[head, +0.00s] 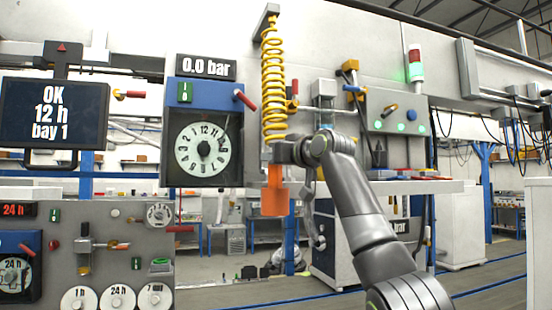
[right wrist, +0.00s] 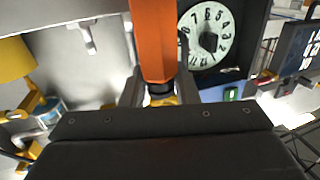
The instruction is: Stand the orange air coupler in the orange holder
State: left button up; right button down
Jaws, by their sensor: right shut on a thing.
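My right gripper (head: 279,155) is in the middle of the head view, shut on the upper end of the orange air coupler (head: 275,175). The coupler points downward, roughly upright, below a yellow coiled hose (head: 273,80). In the right wrist view the orange coupler (right wrist: 152,40) lies between the two fingers, with a dark ring and a yellow part at its near end. A wider orange block (head: 275,203) shows at the bottom in the head view. I cannot tell whether it is the coupler's lower body or the orange holder. My left gripper is not in view.
A grey panel with lit buttons (head: 396,112) and a shelf (head: 420,187) stand to the right. A grey control panel (head: 110,225) fills the lower left.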

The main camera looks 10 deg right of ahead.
jog(key=c, duration=1)
grip_release()
jog(key=shift+c, duration=0.2)
jog(key=shift+s+d+f+b, duration=0.15)
jog(key=shift+s+b, duration=0.25)
jog(key=shift+b, duration=0.1)
jog(key=b+v, duration=0.8)
jog(key=v, duration=0.8)
jog(key=shift+s+b, duration=0.35)
jog(key=shift+w, duration=0.1)
